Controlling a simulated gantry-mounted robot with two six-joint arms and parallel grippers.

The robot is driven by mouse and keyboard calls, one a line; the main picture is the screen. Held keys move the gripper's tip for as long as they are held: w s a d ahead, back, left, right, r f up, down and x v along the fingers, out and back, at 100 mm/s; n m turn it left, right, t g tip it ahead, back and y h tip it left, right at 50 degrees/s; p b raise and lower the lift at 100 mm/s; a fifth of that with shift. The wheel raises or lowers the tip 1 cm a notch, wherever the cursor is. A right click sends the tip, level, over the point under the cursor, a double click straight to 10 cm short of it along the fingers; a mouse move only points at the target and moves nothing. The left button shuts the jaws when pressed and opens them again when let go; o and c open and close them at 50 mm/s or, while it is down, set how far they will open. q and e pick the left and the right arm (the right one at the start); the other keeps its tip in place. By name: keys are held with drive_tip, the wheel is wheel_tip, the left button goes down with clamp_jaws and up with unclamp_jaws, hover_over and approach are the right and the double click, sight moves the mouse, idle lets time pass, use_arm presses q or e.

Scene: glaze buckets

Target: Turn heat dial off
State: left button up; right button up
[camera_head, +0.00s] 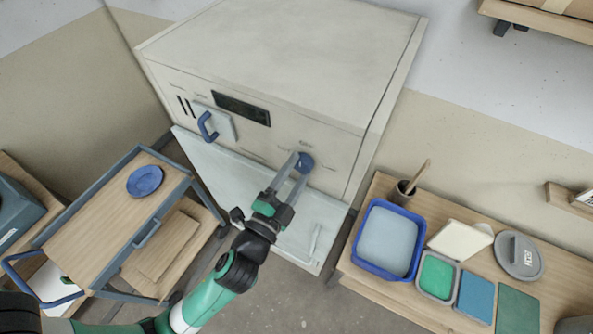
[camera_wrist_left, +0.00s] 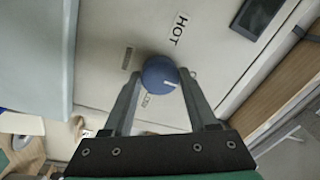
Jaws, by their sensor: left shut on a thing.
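The heat dial (camera_head: 306,160) is a round blue knob on the front panel of the pale kiln (camera_head: 270,60). It also shows in the left wrist view (camera_wrist_left: 160,74), with a white mark on its face and a "HOT" label on the panel near it. My left gripper (camera_head: 299,164) is at the dial, one finger on each side of it, shut on it. In the left wrist view the fingers (camera_wrist_left: 160,80) flank the knob. My right gripper is not in view.
A blue-handled hatch (camera_head: 222,124) and a dark display (camera_head: 242,109) are on the same panel. A wooden cart with a blue plate (camera_head: 145,181) stands at left. A table at right holds a blue basin (camera_head: 366,262), a brush cup (camera_head: 402,192) and glaze containers.

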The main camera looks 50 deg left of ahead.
use_arm(q)
drive_tip(key=o, duration=1.4)
drive_tip(key=b+v, duration=0.2)
drive_tip(key=v, duration=0.9)
drive_tip(key=shift+s+d+b, duration=0.1)
drive_tip(key=shift+s+b, duration=0.25)
drive_tip(key=shift+b, duration=0.05)
